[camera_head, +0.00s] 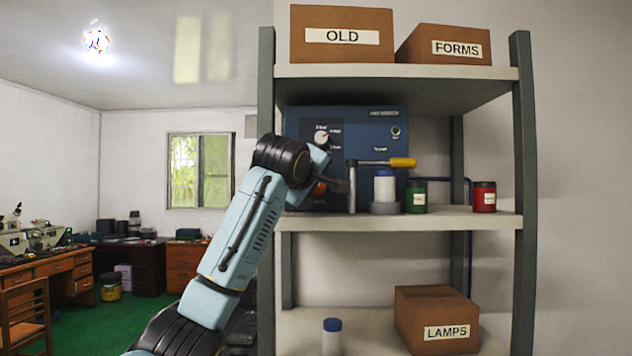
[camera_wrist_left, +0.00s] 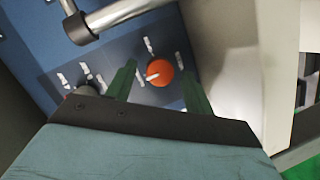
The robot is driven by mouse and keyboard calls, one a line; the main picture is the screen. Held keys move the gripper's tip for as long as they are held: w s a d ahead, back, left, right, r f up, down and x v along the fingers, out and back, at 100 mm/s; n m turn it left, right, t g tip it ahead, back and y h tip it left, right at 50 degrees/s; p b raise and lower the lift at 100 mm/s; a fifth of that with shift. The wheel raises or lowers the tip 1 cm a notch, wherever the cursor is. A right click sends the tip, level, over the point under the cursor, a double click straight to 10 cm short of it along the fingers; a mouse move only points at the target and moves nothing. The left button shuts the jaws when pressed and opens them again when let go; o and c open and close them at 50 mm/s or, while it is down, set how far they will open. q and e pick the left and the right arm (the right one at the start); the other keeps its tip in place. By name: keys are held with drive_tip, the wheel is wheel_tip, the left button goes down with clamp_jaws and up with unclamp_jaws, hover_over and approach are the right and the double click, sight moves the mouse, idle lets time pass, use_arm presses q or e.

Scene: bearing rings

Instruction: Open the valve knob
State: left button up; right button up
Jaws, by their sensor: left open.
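A blue device (camera_head: 365,130) stands on the middle shelf, with knobs on its front panel. An orange-red round knob (camera_wrist_left: 160,72) with a white pointer mark is on the panel in the left wrist view. In the head view this knob (camera_head: 319,188) is partly hidden by my left arm. My left gripper (camera_head: 338,185) is in front of the panel's lower left. In the wrist view its two fingers (camera_wrist_left: 158,70) are open, one on each side of the knob, with nothing held between them. I cannot tell how far the fingertips are from the panel. My right gripper is not in view.
A grey stand bears a yellow-handled lever (camera_head: 402,162) just right of my gripper. A white-blue bottle (camera_head: 384,186), a green jar (camera_head: 416,197) and a red jar (camera_head: 484,197) stand farther right. A shelf post (camera_head: 266,100) is at left.

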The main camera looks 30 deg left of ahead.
use_arm(q)
drive_tip(key=shift+s, duration=0.1)
drive_tip(key=shift+c, duration=0.6)
drive_tip(key=c, duration=0.9)
drive_tip(key=shift+o, duration=0.2)
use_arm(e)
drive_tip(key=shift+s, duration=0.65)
